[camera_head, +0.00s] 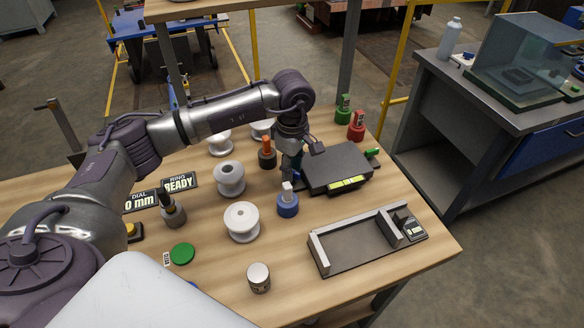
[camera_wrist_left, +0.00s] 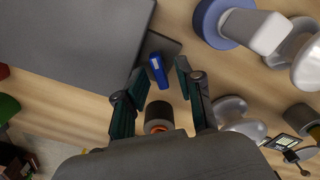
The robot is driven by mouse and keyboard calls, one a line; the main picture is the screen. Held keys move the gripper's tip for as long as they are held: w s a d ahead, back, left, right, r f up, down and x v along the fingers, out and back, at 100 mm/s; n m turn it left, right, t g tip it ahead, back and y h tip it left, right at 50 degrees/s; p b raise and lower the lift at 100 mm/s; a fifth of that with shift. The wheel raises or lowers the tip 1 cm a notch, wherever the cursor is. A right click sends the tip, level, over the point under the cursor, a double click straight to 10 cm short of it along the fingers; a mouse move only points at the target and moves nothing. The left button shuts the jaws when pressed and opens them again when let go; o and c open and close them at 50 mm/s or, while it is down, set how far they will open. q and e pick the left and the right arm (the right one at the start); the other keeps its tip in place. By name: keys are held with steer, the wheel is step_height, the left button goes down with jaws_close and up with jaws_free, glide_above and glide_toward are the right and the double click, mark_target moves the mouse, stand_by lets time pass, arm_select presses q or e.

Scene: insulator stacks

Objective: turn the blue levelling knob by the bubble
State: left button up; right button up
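The dark grey levelling plate (camera_head: 340,165) lies on the wooden bench, with a yellow-green bubble vial (camera_head: 348,184) on its near edge. It also fills the upper left of the left wrist view (camera_wrist_left: 70,45). The blue levelling knob (camera_wrist_left: 158,70) sticks out beside the plate; in the head view it is mostly hidden by my gripper. My left gripper (camera_wrist_left: 162,72) points down at the plate's left side. Its fingers are apart, one on each side of the knob, with a visible gap. A green knob (camera_head: 373,153) is at the plate's right side. My right gripper is not in view.
A blue-based, white-topped piece (camera_head: 288,204) stands close to my left gripper, with an orange-topped dark piece (camera_head: 267,155) behind. White insulators (camera_head: 241,222) stand to the left. A walled grey fixture (camera_head: 360,246) lies in front of the plate. Green (camera_head: 343,108) and red (camera_head: 356,126) pieces stand behind.

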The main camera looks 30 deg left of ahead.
arm_select(q)
step_height(320, 180, up, 8)
steer(key=shift+f, duration=0.25)
stand_by(0.5)
